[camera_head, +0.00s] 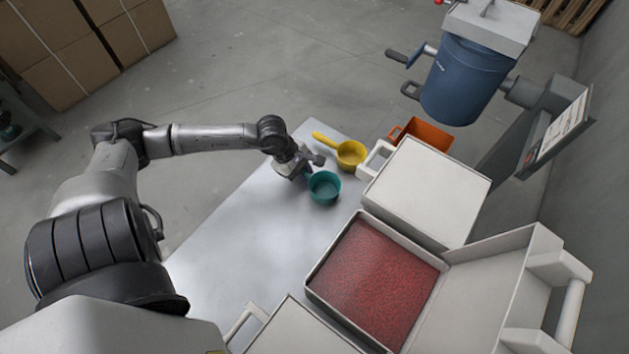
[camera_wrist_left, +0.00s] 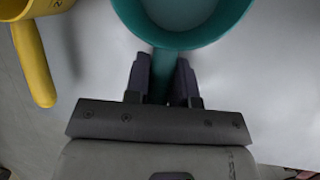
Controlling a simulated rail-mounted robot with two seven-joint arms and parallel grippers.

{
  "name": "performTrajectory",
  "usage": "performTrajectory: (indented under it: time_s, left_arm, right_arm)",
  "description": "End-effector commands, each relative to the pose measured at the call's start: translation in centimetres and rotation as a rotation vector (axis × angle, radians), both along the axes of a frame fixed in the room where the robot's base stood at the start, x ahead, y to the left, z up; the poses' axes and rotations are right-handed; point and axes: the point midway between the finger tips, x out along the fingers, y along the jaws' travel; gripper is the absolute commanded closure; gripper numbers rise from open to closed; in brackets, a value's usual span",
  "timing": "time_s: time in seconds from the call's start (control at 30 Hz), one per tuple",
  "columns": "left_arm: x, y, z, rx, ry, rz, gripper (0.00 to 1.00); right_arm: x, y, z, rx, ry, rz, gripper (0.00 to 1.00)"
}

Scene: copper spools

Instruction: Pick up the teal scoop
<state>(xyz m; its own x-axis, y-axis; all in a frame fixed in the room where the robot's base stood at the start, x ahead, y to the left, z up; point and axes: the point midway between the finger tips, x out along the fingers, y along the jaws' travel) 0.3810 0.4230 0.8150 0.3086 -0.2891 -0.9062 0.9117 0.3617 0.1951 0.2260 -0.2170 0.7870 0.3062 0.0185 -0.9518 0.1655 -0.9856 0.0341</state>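The teal scoop (camera_head: 324,187) is at the far part of the metal table, its bowl opening upward. Its bowl also shows at the top of the left wrist view (camera_wrist_left: 182,38). My left gripper (camera_head: 304,172) is at the scoop's handle. In the left wrist view its two dark fingers (camera_wrist_left: 162,80) lie on either side of the handle, close against it, and look shut on it. The bowl sits just beyond the fingertips. I cannot tell whether the scoop touches the table. My right gripper is not in view.
A yellow scoop (camera_head: 350,153) lies just beyond the teal one. An orange bin (camera_head: 427,134), a closed white box (camera_head: 428,188) and an open box of red granules (camera_head: 316,286) stand to the right. A blue hopper (camera_head: 464,82) is behind. The table's left part (camera_head: 225,235) is clear.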

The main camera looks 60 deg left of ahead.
Motion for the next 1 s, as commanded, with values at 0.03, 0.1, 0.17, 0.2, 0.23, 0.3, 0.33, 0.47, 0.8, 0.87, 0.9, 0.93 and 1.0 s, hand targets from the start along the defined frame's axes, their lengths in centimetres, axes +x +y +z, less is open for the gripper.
performTrajectory:
  time_s: [0.03, 0.1, 0.17, 0.2, 0.23, 0.3, 0.33, 0.47, 0.8, 0.87, 0.9, 0.93, 1.0]
  left_arm:
    - [0.0, 0.0, 0.0, 0.000, 0.000, 0.000, 0.86]
    - [0.0, 0.0, 0.0, 0.000, 0.000, 0.000, 0.93]
    - [0.0, 0.0, 0.0, 0.000, 0.000, 0.000, 0.98]
    - [0.0, 0.0, 0.0, 0.000, 0.000, 0.000, 1.00]
    - [0.0, 0.0, 0.0, 0.000, 0.000, 0.000, 1.00]
    - [0.0, 0.0, 0.0, 0.000, 0.000, 0.000, 1.00]
    - [0.0, 0.0, 0.0, 0.000, 0.000, 0.000, 1.00]
    - [0.0, 0.0, 0.0, 0.000, 0.000, 0.000, 1.00]
    - [0.0, 0.1, 2.6, 0.003, -0.001, -0.002, 1.00]
    - [0.0, 0.1, 3.8, 0.003, -0.001, -0.002, 1.00]
    - [0.0, 0.1, 4.7, 0.004, -0.001, -0.003, 1.00]
    - [-0.7, -0.6, 4.9, 0.001, 0.003, -0.005, 1.00]
    - [-1.9, -1.7, 5.7, 0.001, 0.004, -0.007, 1.00]
  right_arm:
    - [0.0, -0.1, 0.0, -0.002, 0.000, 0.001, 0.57]
    - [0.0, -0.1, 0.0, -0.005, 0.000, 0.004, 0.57]
    - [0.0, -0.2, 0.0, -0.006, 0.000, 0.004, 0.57]
    - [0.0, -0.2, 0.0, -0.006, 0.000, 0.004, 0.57]
    - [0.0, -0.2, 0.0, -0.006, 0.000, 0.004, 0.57]
    - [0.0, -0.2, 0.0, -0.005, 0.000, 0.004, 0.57]
    - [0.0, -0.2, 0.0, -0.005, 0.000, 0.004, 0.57]
    - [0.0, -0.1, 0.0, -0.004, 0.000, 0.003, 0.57]
    - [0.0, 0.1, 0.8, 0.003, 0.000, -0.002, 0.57]
    - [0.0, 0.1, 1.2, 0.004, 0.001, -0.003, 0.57]
    - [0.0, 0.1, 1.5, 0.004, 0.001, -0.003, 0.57]
    - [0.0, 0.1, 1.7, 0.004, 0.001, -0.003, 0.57]
    - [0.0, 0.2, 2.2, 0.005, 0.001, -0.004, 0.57]
